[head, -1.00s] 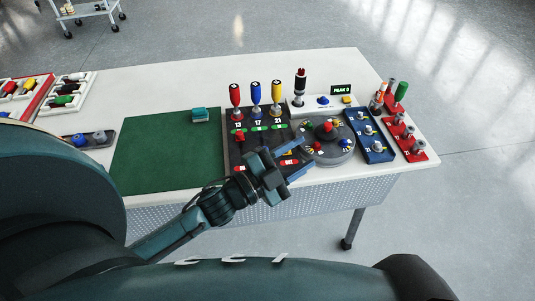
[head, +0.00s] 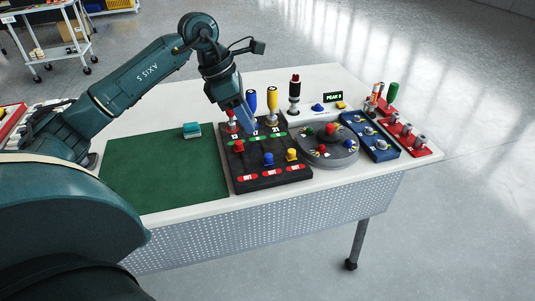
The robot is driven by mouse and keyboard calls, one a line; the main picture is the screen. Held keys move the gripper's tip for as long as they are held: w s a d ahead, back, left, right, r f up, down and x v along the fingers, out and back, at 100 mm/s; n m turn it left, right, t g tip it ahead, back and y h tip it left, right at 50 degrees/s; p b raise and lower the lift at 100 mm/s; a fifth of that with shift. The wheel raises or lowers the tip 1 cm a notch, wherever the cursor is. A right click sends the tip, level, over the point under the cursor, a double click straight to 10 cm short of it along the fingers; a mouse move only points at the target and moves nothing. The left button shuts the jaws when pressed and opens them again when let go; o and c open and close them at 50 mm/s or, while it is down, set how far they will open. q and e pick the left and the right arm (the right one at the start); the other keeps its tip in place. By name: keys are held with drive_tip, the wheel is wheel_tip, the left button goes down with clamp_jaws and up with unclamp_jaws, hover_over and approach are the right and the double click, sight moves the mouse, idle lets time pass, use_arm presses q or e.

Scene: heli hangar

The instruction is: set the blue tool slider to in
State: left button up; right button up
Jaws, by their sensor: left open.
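The black slider panel (head: 252,182) lies on the table with a red, a blue and a yellow knob. The blue slider knob (head: 268,158) stands near the front end of its track, close to the red "OUT" labels. The red knob (head: 239,146) sits farther back, near the green labels. The yellow knob (head: 291,155) is toward the front. My left gripper (head: 247,124) points down over the back of the panel, behind the blue knob and apart from it. It is open and empty, partly covering the red-handled tool (head: 232,122). My right gripper is out of view.
Blue (head: 251,101) and yellow (head: 272,98) tool handles stand upright behind the panel. A grey round dial (head: 328,158) is just right of it, then blue (head: 382,153) and red (head: 425,150) blocks. A green mat (head: 160,180) with a teal block (head: 192,130) lies left.

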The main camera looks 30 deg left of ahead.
sight(268, 155)
use_arm(q)
drive_tip(key=x, duration=1.1)
drive_tip(key=shift+w+d+f, duration=0.1)
drive_tip(key=shift+f, duration=0.1)
drive_tip(key=shift+c, duration=0.2)
clamp_jaws()
